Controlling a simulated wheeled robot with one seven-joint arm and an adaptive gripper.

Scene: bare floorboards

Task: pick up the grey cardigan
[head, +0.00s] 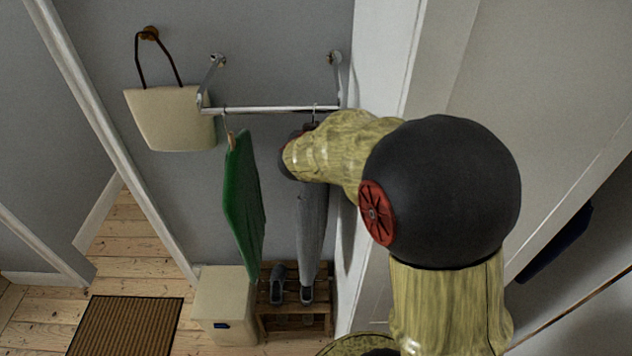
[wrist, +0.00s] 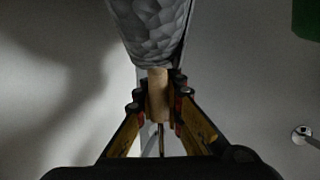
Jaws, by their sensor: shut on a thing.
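The grey cardigan (head: 312,225) hangs below the right end of the wall rail (head: 265,109), its upper part partly hidden by my arm. In the wrist view its knitted grey cloth (wrist: 150,30) fills the top middle. My gripper (wrist: 159,94) is shut on the wooden hanger (wrist: 157,108) of the cardigan, one finger on each side of the wood. In the head view my arm hides most of the gripper. A hanger hook shows at the rail above the cardigan; I cannot tell whether it bears on the rail.
A green garment (head: 241,205) hangs to the left on the same rail. A cream bag (head: 170,118) hangs from a wall peg. Below stand a cream box (head: 223,295) and a wooden rack (head: 292,318) with dark shoes. A white wall edge rises close on the right. A brown mat (head: 125,325) lies left.

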